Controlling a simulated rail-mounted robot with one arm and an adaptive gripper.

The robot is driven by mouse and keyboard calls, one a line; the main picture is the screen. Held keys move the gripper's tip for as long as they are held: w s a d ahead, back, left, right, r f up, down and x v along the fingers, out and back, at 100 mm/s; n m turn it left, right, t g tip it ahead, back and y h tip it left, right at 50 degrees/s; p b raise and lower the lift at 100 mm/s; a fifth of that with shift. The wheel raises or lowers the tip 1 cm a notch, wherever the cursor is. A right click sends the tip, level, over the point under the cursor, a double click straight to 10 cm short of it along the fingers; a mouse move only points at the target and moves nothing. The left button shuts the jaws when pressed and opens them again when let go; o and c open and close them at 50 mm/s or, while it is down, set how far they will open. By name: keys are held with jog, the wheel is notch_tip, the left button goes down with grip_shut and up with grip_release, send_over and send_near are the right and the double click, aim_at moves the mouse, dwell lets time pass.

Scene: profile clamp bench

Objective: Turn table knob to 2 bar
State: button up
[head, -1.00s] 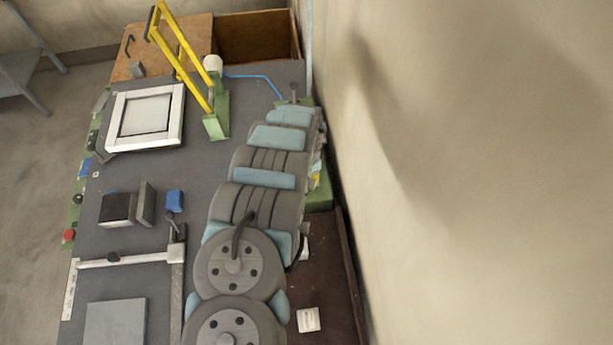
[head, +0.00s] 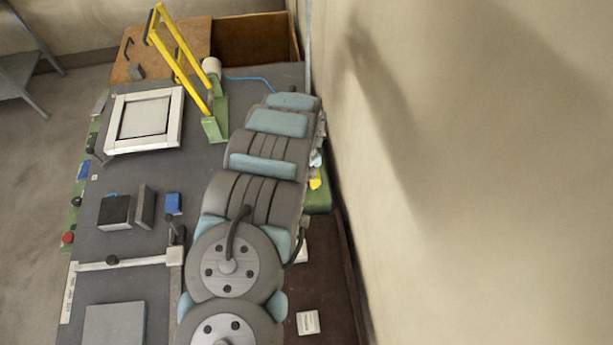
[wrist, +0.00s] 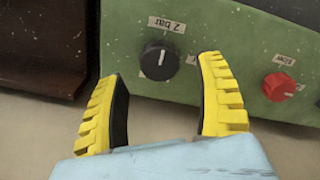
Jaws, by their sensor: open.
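In the wrist view a black round knob (wrist: 160,62) sits on a green panel (wrist: 215,45). A short pale mark shows on its face, and a white "2 bar" label (wrist: 167,25) is just above it. My gripper (wrist: 161,76) is open and empty, with one yellow finger low left of the knob and the other just to its right. The knob shows between the fingertips, and I cannot tell how far off it is. In the head view a little of my gripper's yellow (head: 315,183) shows beside a green box (head: 318,200); my arm hides the knob there.
A red knob (wrist: 279,87) with its own label sits right of the black knob, close to my right finger. A dark brown block (wrist: 50,45) borders the panel on the left. The wall (head: 470,170) rises close to the right of my arm.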

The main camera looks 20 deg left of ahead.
notch_tip(320, 180, up, 9)
jog(key=shift+f, duration=0.15)
dwell(0.4)
jog(key=shift+w, duration=0.1)
jog(key=shift+a, duration=0.1)
dwell(0.3)
